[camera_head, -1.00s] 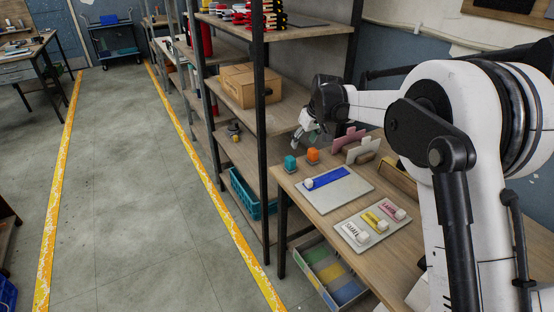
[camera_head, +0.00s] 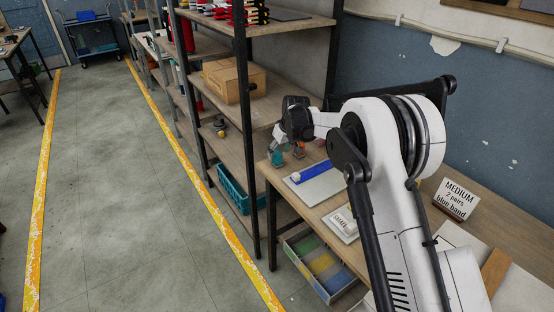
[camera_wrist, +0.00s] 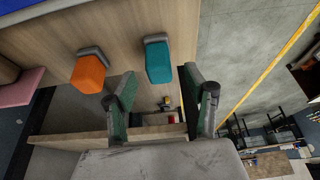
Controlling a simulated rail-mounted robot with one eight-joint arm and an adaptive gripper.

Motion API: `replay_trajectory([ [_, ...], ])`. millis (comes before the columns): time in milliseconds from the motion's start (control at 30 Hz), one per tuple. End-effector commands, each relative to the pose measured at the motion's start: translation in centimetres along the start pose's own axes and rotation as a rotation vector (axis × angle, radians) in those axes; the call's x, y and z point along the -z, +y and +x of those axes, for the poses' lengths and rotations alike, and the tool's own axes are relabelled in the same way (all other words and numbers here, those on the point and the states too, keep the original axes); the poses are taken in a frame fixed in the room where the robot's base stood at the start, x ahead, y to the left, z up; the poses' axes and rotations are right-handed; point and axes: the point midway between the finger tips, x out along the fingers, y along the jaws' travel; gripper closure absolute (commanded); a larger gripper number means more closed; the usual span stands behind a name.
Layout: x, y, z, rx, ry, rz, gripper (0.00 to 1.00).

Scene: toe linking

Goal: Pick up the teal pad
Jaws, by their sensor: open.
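The teal pad (camera_head: 277,158) stands on the wooden table near its far left corner, below my gripper (camera_head: 279,142). In the wrist view, the teal pad (camera_wrist: 158,62) has a grey base and sits just beyond the gap between the fingertips. My gripper (camera_wrist: 160,76) is open, with one finger on each side and nothing between them. The orange pad (camera_wrist: 88,74) is left of the teal one in the wrist view, outside the left finger. Whether a fingertip touches the teal pad cannot be told.
A white board with a blue band (camera_head: 317,184) lies near the pads. A white label board (camera_head: 343,222) is closer, partly hidden by my arm. A "MEDIUM" sign (camera_head: 456,198) stands at the right. A shelf post (camera_head: 251,150) rises close to the table's left edge.

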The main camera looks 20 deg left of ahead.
Motion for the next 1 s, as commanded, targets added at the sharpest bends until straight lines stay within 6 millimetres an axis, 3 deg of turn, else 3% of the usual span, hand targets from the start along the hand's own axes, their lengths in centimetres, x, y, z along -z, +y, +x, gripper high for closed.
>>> replay_trajectory([
  [300, 0.1, 0.1, 3.6, 0.0, 0.0, 0.0, 0.51],
  [667, 0.1, 0.1, 4.2, 0.0, 0.0, 0.0, 0.52],
  [1000, 0.1, 0.1, 4.2, 0.0, 0.0, 0.0, 0.97],
])
